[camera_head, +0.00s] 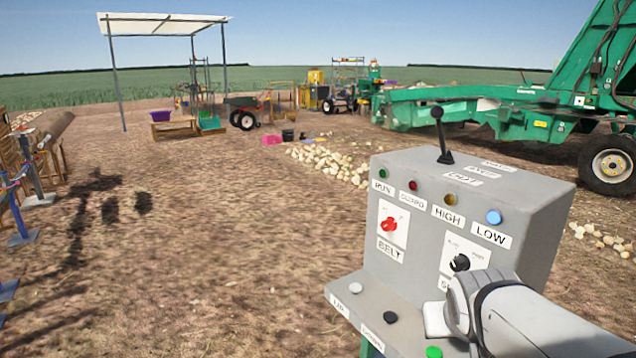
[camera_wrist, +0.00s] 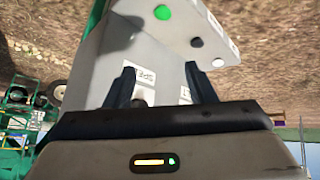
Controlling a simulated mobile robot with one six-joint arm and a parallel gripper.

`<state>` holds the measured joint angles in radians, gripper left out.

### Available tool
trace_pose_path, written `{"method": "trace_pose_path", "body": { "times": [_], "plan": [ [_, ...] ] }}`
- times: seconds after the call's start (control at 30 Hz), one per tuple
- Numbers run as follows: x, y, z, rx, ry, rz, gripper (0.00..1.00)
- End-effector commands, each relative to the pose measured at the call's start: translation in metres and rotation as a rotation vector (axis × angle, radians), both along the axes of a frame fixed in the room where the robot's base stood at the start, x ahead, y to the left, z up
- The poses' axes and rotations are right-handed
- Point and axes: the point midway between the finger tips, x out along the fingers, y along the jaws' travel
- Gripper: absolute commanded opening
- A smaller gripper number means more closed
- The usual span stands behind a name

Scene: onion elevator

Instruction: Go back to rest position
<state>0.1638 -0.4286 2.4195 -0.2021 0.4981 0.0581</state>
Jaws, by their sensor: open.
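My gripper (camera_wrist: 160,82) is open in the wrist view, its two dark fingers apart and pointing at the grey control box (camera_wrist: 115,50). No held object shows between them. In the head view my arm reaches in from the lower right to the front of the control box (camera_head: 535,215). The fingers are hidden there by the arm. A black speed knob (camera_head: 460,263) shows just above my wrist, and a red belt switch (camera_head: 390,225) is to its left. I cannot tell whether a finger touches the box.
A black lever (camera_head: 441,135) stands on the box. Its lower ledge carries white (camera_head: 355,288), black (camera_head: 390,317) and green (camera_head: 433,352) buttons. A green elevator machine (camera_head: 480,108) stands behind, with onions (camera_head: 330,162) on the ground. Open dirt (camera_head: 220,240) lies left.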

Motion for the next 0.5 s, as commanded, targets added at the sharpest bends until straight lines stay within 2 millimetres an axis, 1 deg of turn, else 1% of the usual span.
{"method": "trace_pose_path", "body": {
  "times": [0.03, 0.1, 0.17, 0.2, 0.27, 0.3, 0.33, 0.5],
  "plan": [
    [-0.016, 0.015, -0.016, 0.034, 0.086, 0.017, 0.5],
    [-0.039, 0.034, -0.035, 0.082, 0.206, 0.037, 0.5],
    [-0.06, 0.05, -0.048, 0.12, 0.304, 0.058, 0.5],
    [-0.074, 0.06, -0.056, 0.145, 0.369, 0.074, 0.5],
    [-0.095, 0.078, -0.065, 0.179, 0.463, 0.1, 0.5],
    [-0.095, 0.078, -0.044, 0.179, 0.454, 0.095, 0.5],
    [-0.094, 0.077, -0.036, 0.177, 0.446, 0.094, 0.5],
    [-0.095, 0.076, -0.006, 0.173, 0.432, 0.095, 0.5]
  ]
}}
